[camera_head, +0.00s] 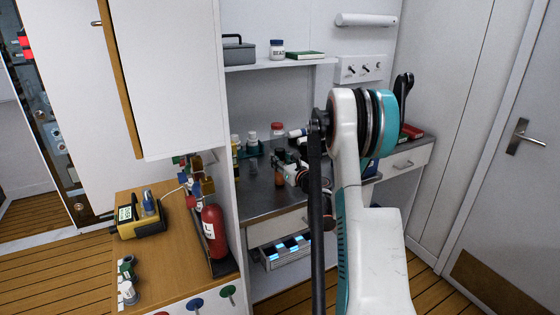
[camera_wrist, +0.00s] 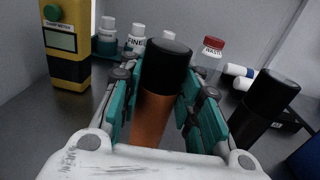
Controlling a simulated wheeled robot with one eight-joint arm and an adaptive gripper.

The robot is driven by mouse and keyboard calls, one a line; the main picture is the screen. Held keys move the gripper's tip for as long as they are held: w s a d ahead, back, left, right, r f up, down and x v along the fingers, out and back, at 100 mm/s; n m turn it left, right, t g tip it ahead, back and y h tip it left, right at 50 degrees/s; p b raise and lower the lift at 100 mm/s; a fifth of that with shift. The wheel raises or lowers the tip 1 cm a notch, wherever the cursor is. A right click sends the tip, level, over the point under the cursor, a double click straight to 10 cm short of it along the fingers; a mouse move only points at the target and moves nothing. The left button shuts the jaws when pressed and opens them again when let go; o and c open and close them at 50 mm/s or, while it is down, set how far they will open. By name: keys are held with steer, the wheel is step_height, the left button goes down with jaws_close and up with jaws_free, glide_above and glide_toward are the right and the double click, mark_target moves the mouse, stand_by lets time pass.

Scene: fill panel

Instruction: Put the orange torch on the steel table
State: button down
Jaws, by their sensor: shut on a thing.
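The orange torch (camera_wrist: 152,112) is an upright orange cylinder with a wide black head. In the wrist view it stands between the teal-padded fingers of my gripper (camera_wrist: 152,110), which is shut on it. In the head view the torch (camera_head: 279,178) is at the end of my arm, over the steel table (camera_head: 256,196). The grey top of the steel table also shows in the wrist view (camera_wrist: 75,118). The torch's lower end is hidden by the gripper in the wrist view; I cannot tell whether it touches the tabletop.
A black cylinder (camera_wrist: 265,100) stands close on the right. A yellow meter (camera_wrist: 67,55), white bottles (camera_wrist: 136,38) and a red-capped jar (camera_wrist: 210,53) stand behind. A drawer (camera_head: 285,252) is open below the table. A shelf (camera_head: 280,63) hangs above.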

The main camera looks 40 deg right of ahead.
steer(key=c, duration=1.6)
jaws_free()
steer(key=shift+f, duration=0.2)
steer(key=o, duration=0.4)
steer(key=shift+r, duration=0.1)
steer(key=s+p, duration=0.1)
steer(key=s, duration=0.3)
steer(key=s+a+p, duration=0.1)
steer(key=s, duration=0.3)
steer(key=s+a, duration=0.1)
steer(key=s, duration=0.3)
steer(key=shift+r+p, duration=0.1)
steer(key=shift+p, duration=0.3)
